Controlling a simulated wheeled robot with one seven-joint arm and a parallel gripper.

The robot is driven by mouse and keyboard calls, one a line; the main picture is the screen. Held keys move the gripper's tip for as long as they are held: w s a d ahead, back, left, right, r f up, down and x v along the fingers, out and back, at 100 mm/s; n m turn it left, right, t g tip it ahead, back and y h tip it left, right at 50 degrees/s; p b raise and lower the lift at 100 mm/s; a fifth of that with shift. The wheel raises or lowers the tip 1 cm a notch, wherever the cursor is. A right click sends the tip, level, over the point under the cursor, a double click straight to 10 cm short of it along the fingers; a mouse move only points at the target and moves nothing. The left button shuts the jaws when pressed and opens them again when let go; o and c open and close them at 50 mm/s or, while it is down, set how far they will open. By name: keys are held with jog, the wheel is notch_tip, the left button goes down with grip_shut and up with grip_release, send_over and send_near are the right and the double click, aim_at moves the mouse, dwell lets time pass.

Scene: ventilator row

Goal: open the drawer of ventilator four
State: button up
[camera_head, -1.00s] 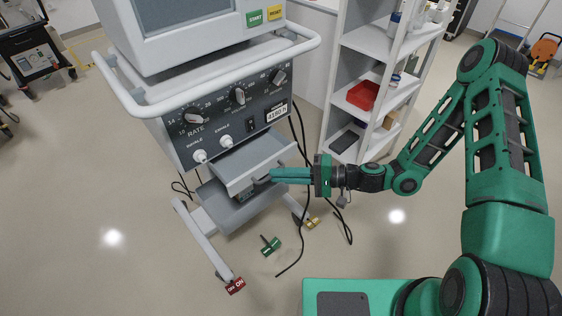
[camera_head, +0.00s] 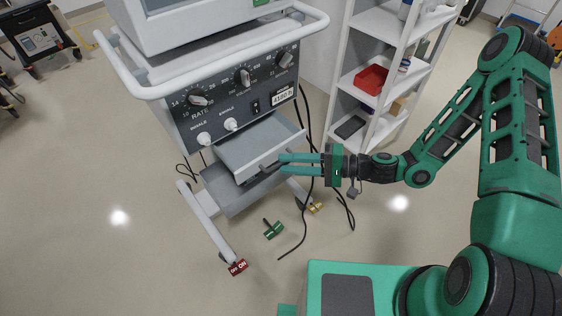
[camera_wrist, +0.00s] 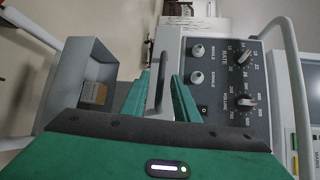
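The ventilator (camera_head: 240,100) has a grey housing and a dark dial panel. Its shallow grey drawer (camera_head: 258,143) is pulled out below the panel, and the inside that shows looks empty. The drawer handle (camera_head: 270,167) is on its front; in the wrist view the handle (camera_wrist: 156,82) is a grey bar between my green fingers. My gripper (camera_head: 282,163) is open at the drawer front, with a gap between its fingers. Whether a finger touches the handle I cannot tell. No ventilator number can be read.
A grey lower tray (camera_head: 240,198) is under the drawer. A green-tagged object (camera_head: 273,229) and black cables (camera_head: 306,215) lie on the floor. A white shelf rack (camera_head: 384,75) with a red bin (camera_head: 371,79) stands behind my arm.

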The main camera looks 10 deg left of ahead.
jog(key=d+r, duration=0.1)
jog(key=d, duration=0.9)
jog(key=shift+s+d+r, duration=0.2)
jog(key=shift+s+d, duration=0.05)
jog(key=shift+s, duration=0.1)
